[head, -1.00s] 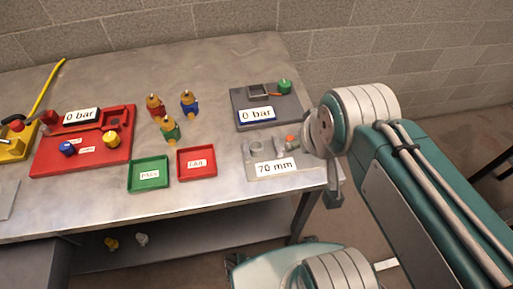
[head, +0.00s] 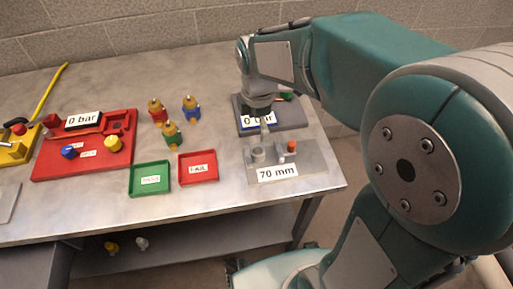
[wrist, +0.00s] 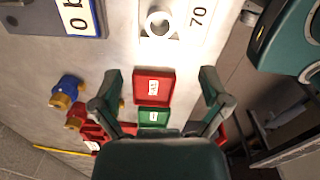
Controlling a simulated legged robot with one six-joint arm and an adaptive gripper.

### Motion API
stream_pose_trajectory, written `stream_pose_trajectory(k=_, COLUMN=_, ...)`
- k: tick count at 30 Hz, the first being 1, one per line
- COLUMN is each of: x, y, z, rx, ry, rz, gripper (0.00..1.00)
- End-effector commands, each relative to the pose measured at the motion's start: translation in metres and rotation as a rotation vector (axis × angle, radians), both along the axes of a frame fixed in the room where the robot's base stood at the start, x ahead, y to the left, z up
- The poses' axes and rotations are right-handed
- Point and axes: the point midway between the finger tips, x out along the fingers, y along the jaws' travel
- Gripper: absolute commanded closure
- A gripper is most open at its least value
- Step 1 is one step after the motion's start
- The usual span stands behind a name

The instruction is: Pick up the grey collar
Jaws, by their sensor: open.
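The grey collar (head: 258,154) appears as a short round ring on the left part of the grey plate labelled 70 mm (head: 312,160). In the wrist view the collar (wrist: 160,24) shows as a pale ring with a hole, near the top edge. My gripper (head: 265,124) hangs above and behind the collar in the head view, apart from it. In the wrist view my gripper (wrist: 156,78) has its two fingers spread wide with nothing between them. The exact height over the plate is hard to judge.
A dark grey gauge plate (head: 292,113) lies behind, partly hidden by my arm. Red (head: 198,168) and green (head: 150,178) trays lie left. Several coloured fittings (head: 190,108) and a red fixture (head: 60,165) stand farther left.

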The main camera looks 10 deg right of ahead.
Motion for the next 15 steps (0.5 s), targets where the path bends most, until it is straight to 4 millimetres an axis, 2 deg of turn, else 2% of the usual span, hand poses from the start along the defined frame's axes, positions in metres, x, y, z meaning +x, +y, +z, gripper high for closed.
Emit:
stream_pose_trajectory(k=4, x=0.003, y=0.002, z=-0.010, rx=-0.003, ry=0.014, rz=0.049, gripper=0.04)
stream_pose_trajectory(k=10, x=0.002, y=0.002, z=-0.043, rx=-0.003, ry=0.016, rz=0.046, gripper=0.04)
stream_pose_trajectory(k=15, x=0.002, y=0.001, z=-0.059, rx=-0.002, ry=0.012, rz=0.044, gripper=0.04)
